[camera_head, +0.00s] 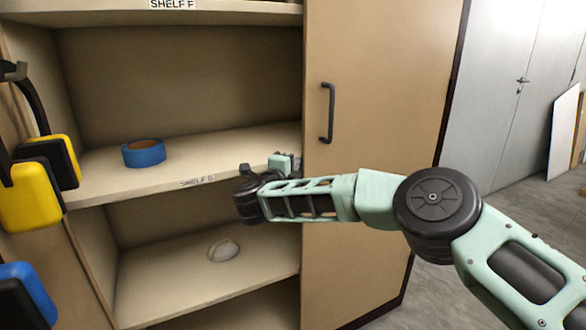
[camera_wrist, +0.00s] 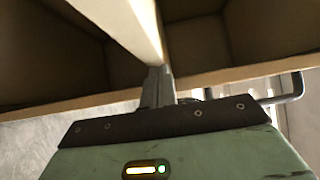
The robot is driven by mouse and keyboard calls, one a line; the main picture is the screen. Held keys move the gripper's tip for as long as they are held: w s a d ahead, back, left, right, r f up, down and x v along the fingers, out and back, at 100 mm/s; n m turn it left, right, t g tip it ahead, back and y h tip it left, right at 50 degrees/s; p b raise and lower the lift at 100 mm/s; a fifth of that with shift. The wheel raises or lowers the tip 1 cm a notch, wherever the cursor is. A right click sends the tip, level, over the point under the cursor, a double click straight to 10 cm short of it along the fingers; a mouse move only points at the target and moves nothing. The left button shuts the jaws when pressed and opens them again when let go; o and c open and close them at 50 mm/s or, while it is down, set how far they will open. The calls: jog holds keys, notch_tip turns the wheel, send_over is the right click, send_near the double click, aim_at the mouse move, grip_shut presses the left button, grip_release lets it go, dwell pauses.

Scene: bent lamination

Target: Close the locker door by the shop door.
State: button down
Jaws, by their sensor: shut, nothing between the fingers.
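The tan locker door (camera_head: 385,100) stands right of the open shelves, by the grey shop door (camera_head: 510,90). Its dark upright handle (camera_head: 328,112) is near its left edge. Whether this panel is flush with the locker front is hard to tell. My gripper (camera_head: 284,161) is in front of the shelves, left of and below the handle, partly hidden by my wrist. In the wrist view, its fingers (camera_wrist: 158,85) are shut and empty, close to a pale panel edge (camera_wrist: 135,25). Contact cannot be told. A dark bar like the handle (camera_wrist: 290,90) shows at right.
Shelf G (camera_head: 110,180) holds a blue tape roll (camera_head: 144,153); a pale round object (camera_head: 224,250) lies on the shelf below. Yellow ear defenders (camera_head: 30,195) hang at left, with a blue item (camera_head: 28,290) under them. A white board (camera_head: 563,130) leans at far right. Some floor (camera_head: 510,240) is clear.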

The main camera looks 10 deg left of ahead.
jog(key=shift+w+d, duration=0.2)
jog(key=shift+d, duration=0.25)
